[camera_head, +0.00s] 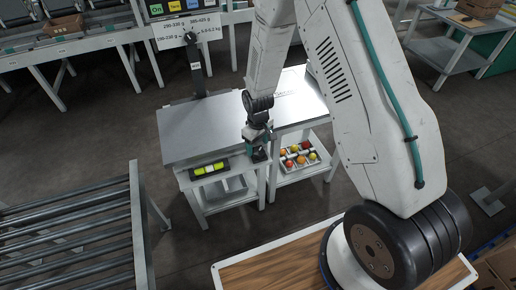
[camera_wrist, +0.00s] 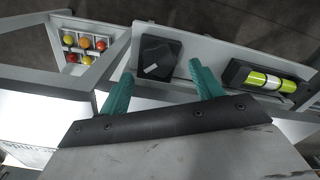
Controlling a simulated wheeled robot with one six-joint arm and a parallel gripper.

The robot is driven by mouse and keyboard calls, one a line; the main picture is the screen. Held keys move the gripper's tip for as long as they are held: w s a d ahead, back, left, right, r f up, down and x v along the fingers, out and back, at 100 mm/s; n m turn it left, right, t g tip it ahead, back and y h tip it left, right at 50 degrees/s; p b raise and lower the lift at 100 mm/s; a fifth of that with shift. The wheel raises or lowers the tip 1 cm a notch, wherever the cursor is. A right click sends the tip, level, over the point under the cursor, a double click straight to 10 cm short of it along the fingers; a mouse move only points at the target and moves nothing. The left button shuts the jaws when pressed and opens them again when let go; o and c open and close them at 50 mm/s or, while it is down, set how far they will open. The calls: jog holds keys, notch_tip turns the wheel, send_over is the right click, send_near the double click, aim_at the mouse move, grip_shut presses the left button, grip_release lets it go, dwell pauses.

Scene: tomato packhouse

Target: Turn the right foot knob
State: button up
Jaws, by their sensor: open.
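The foot knob (camera_wrist: 154,52) shows in the wrist view as a dark square block with a grey pointed handle on its face. It sits on the light front ledge of the steel-topped stand. My gripper (camera_wrist: 161,69) has its two teal fingers spread, one on each side of the knob's near edge, with nothing between them. I cannot tell whether a finger touches the block. In the head view my gripper (camera_head: 257,141) points down at the stand's front edge and partly hides the knob there.
A tray of several tomatoes (camera_head: 299,156) is on a lower shelf nearby. The steel top (camera_head: 190,130) is bare. A roller conveyor (camera_head: 70,240) stands at the left.

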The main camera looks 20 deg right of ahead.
aim_at(258, 151)
jog(key=shift+r, duration=2.35)
jog(key=s+d+r+m, duration=0.2)
jog(key=s+r, duration=1.3)
jog(key=r, duration=0.3)
jog(key=s+d+r+m+t, duration=0.1)
jog(key=s+d+r+m, duration=0.1)
jog(key=s+r, duration=1.4)
notch_tip(258, 151, up, 2)
jog(key=shift+r+m, duration=0.25)
jog(key=shift+m, duration=0.25)
